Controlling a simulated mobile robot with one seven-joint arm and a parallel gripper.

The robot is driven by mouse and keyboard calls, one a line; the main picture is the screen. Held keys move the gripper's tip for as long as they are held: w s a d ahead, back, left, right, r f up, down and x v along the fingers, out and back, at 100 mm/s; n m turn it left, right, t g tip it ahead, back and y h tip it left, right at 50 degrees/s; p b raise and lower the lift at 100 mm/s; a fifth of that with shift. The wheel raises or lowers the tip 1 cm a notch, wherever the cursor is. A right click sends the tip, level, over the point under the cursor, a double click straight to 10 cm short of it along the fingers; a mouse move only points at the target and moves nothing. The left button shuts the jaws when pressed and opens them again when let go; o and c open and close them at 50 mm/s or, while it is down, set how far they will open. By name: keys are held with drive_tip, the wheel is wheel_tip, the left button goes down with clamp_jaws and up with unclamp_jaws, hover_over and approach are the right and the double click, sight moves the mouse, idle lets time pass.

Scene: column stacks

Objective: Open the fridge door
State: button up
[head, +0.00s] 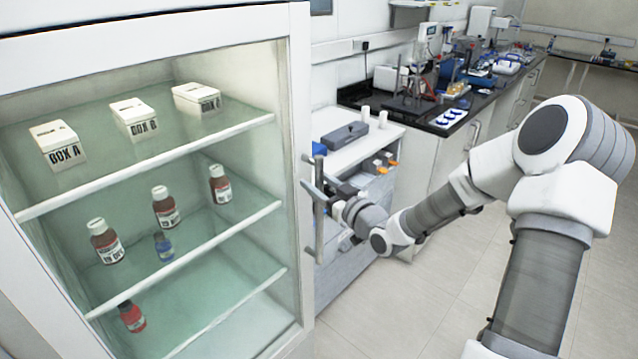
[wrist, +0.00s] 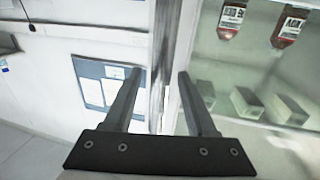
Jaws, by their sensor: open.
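The fridge door (head: 299,120) is a white frame with a glass pane, at the left of the head view; it looks closed. Its grey vertical handle (head: 319,232) is on the right side of the frame. My gripper (head: 312,174) is at the upper part of the handle. In the wrist view my gripper (wrist: 159,73) is open, with one finger on each side of the door's edge and handle area. I cannot tell whether either finger touches the handle.
Inside the fridge, white boxes (head: 134,117) stand on the top shelf and bottles (head: 165,207) below. A grey-white cabinet (head: 352,270) stands close behind my gripper. A cluttered lab bench (head: 470,115) runs behind. The floor (head: 430,300) at right is clear apart from my arm.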

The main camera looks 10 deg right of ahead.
clamp_jaws()
idle(1.3)
